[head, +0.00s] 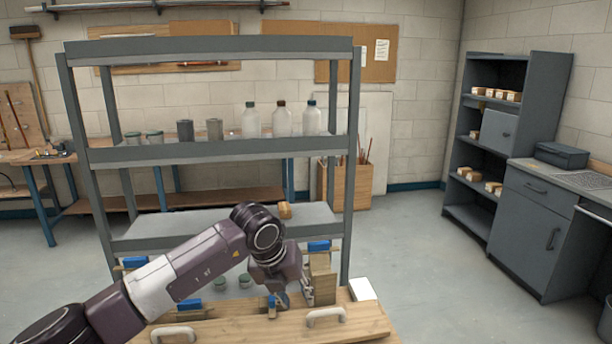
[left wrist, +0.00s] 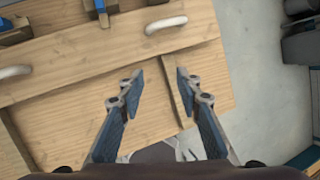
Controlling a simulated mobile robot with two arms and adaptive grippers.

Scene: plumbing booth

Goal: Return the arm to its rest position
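My left arm (head: 205,262) reaches in from the lower left of the head view, bent at a dark joint. Its gripper (head: 290,297) points down over a wooden bench top (head: 260,330) with white handles. In the left wrist view the gripper (left wrist: 160,88) has its two fingers apart, with nothing between them but the wooden surface (left wrist: 75,75) below. A white handle (left wrist: 165,24) lies beyond the fingertips. My right gripper is in neither view.
A grey shelf rack (head: 215,152) stands right behind the arm, with bottles (head: 282,120) and cans on it. Blue clamp-like parts (head: 190,304) and a wooden block (head: 322,280) are near the gripper. Floor (head: 430,270) to the right is clear.

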